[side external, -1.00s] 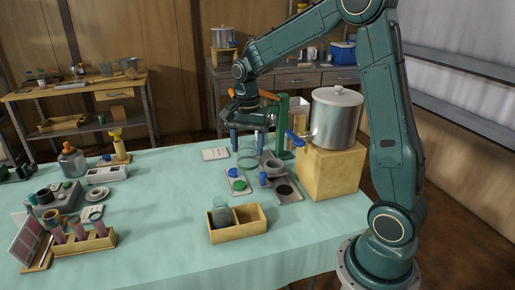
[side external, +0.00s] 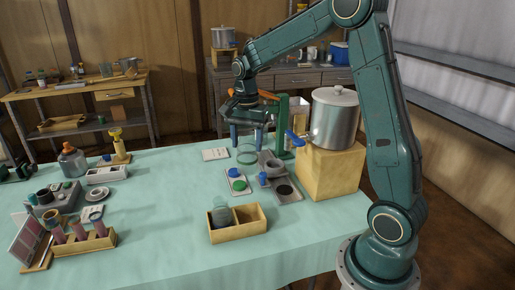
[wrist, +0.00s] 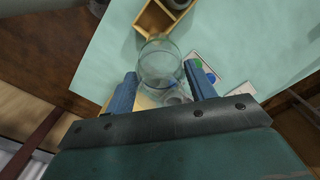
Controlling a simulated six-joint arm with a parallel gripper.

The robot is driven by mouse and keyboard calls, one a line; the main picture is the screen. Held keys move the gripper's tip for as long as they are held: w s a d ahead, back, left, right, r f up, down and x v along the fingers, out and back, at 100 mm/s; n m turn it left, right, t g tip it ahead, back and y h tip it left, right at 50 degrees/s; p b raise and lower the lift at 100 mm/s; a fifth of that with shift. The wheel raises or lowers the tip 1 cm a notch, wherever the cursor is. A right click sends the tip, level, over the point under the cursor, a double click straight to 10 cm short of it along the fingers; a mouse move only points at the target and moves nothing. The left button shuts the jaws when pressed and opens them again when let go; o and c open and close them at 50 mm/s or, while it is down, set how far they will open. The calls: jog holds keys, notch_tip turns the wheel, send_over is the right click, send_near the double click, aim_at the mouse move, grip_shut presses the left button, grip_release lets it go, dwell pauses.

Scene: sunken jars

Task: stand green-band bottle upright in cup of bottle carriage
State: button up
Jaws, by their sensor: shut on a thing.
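The clear glass bottle with a green band (side external: 247,154) is between the blue fingers of my gripper (side external: 247,138) in the side view. My gripper is shut on it and holds it above the cloth, near the back edge of the table. It also shows as clear glass in the wrist view (wrist: 160,62), between the fingertips of my gripper (wrist: 160,70). Its tilt is hard to judge. A grey cup-like piece (side external: 269,161), which looks like the bottle carriage, stands just right of the bottle by a green post (side external: 283,125). The inside of its cup is not clear.
A steel pot (side external: 335,118) with a blue-handled tap stands on a wooden block (side external: 332,173) to the right. A plate with green and blue discs (side external: 237,181) lies in front. A wooden two-compartment box (side external: 240,235) holds another glass.

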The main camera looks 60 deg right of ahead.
jog(key=w+d+f+m, duration=0.1)
jog(key=d+f, duration=0.2)
jog(key=d, duration=0.6)
jog(key=w+d+f+m, duration=0.1)
jog(key=d+f, duration=0.3)
jog(key=d, duration=0.6)
jog(key=w+d+f+m, duration=0.2)
jog(key=d+f, duration=0.1)
jog(key=d, duration=0.6)
jog(key=shift+d+f, duration=0.15)
jog(key=shift+d, duration=0.1)
jog(key=shift+f, duration=0.1)
notch_tip(320, 180, down, 6)
jog(key=shift+f, duration=0.15)
jog(key=shift+f, duration=0.4)
jog(key=o, duration=1.1)
jog(key=shift+o, duration=0.2)
jog(key=shift+r, duration=0.1)
